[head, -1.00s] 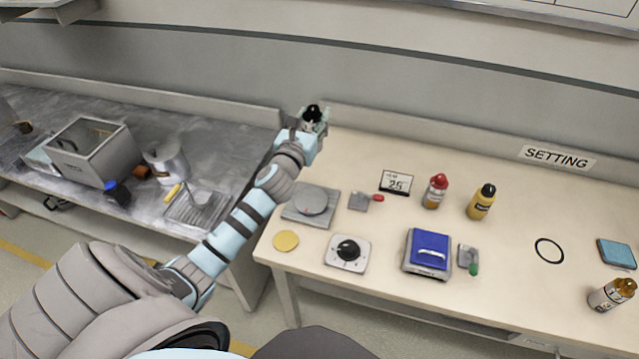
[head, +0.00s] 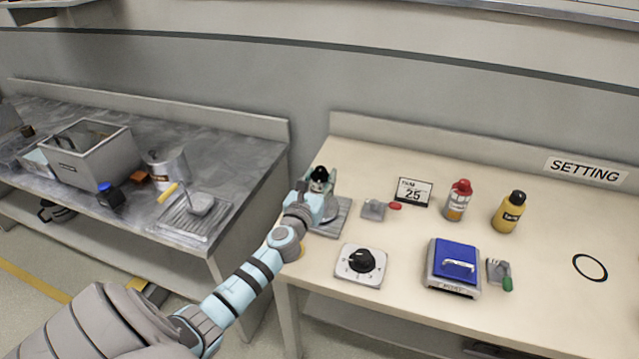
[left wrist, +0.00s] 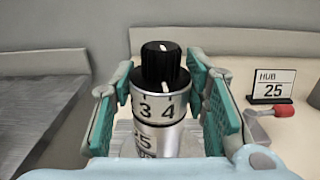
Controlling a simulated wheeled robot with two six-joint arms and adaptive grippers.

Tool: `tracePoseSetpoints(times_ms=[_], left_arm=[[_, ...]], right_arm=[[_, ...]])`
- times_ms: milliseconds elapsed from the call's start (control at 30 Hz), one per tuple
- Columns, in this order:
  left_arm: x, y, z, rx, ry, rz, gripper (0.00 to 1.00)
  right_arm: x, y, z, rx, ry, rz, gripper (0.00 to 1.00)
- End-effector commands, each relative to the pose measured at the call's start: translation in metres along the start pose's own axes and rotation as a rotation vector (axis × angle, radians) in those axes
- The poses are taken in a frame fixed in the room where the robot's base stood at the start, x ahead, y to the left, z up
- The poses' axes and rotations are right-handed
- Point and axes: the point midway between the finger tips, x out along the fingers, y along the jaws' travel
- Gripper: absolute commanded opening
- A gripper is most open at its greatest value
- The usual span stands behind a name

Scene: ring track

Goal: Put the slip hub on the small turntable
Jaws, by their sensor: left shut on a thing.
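The slip hub (left wrist: 158,105) is a silver cylinder with a black knob on top and numbers around its side, upright in the left wrist view. My left gripper (head: 319,186) is shut on it, with a teal finger pad on each side. In the head view only the hub's black top (head: 320,174) shows clearly. The gripper is over the small turntable (head: 338,215), a grey square plate at the left end of the cream table; my arm hides most of it. I cannot tell whether the hub touches the turntable. My right gripper is not in view.
A card reading 25 (head: 413,192), a small grey clamp with a red handle (head: 374,209), a dial box (head: 361,264) and a blue-topped device (head: 454,265) stand nearby. Red-capped (head: 458,200) and yellow (head: 509,212) bottles stand farther right. A grey bench (head: 235,165) lies left.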

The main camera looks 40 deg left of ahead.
Motion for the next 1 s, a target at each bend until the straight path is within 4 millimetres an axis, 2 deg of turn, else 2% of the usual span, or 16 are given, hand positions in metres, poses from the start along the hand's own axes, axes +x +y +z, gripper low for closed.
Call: tracePoseSetpoints(times_ms=[133, 167, 267, 667, 867, 1000], left_arm=[[0.0, 0.0, -0.003, 0.0, -0.001, 0.0, 0.02], [0.0, 0.0, -0.002, 0.0, 0.0, 0.0, 0.46], [0.0, 0.0, -0.002, 0.0, 0.0, 0.0, 0.61], [-0.002, 0.0, 0.003, 0.0, 0.0, 0.0, 0.61], [-0.038, 0.0, 0.002, 0.002, 0.002, -0.001, 0.61], [-0.075, 0.0, 0.002, 0.001, 0.002, -0.002, 0.61]], right_arm=[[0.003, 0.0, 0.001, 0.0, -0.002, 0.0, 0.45], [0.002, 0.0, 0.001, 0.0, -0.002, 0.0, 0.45], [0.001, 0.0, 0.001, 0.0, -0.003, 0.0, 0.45], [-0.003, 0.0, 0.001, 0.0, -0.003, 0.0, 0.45], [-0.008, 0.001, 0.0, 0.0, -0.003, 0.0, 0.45], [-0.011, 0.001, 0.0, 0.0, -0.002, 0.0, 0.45]])
